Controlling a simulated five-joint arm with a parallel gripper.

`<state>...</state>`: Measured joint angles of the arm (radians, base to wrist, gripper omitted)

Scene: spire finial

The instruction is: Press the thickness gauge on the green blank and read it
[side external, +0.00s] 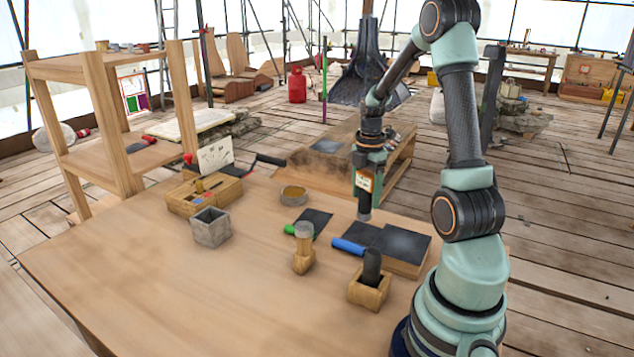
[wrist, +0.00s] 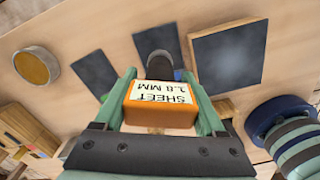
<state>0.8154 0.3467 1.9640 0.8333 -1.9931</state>
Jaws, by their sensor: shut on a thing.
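My gripper (side external: 369,160) is shut on the thickness gauge (side external: 364,184), an orange-bodied tool with a dark round tip pointing down. In the wrist view the gauge (wrist: 160,105) shows a label that looks like "SHEET 1.8 MM", upside down. The green blank (side external: 318,217) is a dark sheet with a green tab, flat on the table left of the gauge; it also shows in the wrist view (wrist: 96,74). The gauge tip is at the blue-tabbed dark sheet (side external: 366,234), not at the green blank. I cannot tell whether it touches.
A dark plate on a wooden block (side external: 404,247) lies right of the blue-tabbed sheet. A round tin (side external: 293,195), stone cup (side external: 211,228), wooden box with a dial (side external: 203,194), small mallet-like tool (side external: 304,250) and wooden holder (side external: 369,291) stand around. The table's front left is clear.

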